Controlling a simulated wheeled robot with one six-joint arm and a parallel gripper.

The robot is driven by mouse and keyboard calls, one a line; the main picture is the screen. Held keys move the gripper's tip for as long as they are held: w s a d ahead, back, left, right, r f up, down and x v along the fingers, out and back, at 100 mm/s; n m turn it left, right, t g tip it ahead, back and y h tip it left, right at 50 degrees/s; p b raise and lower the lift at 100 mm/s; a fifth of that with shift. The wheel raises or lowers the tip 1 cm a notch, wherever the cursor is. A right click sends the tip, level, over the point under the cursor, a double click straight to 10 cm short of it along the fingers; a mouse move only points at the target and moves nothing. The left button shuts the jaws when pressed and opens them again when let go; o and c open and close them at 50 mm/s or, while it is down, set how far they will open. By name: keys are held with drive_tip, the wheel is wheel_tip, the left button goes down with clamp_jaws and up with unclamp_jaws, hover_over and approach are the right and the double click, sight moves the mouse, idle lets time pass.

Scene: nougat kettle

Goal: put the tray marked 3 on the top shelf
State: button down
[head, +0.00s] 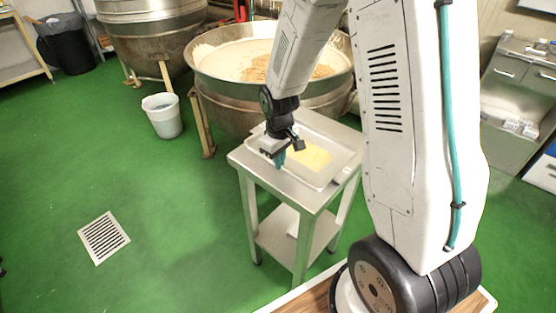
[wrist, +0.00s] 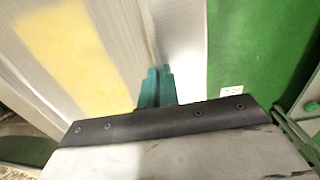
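A shallow steel tray (head: 342,160) with a yellow slab in it sits on top of a small steel table (head: 245,160). No number can be read on it. My gripper (head: 281,161) is at the tray's left edge, with its teal fingers pointing down. In the wrist view the two fingers (wrist: 158,72) are close together, with the tray's rim running up to and between them. They look shut on that rim. The tray (wrist: 105,25) and its yellow slab fill the left of that view. The finger ends are hidden behind the rim.
The table has a lower shelf (head: 275,235). A big kettle (head: 215,85) stands behind it, with a white bucket (head: 163,115) to its left. A rack (head: 22,70) stands at the far left. The green floor at left is clear around a drain grate (head: 104,238).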

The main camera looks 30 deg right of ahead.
drive_tip(key=c, duration=1.9)
unclamp_jaws()
drive_tip(key=shift+f, duration=0.15)
drive_tip(key=shift+c, duration=0.2)
drive_tip(key=o, duration=0.3)
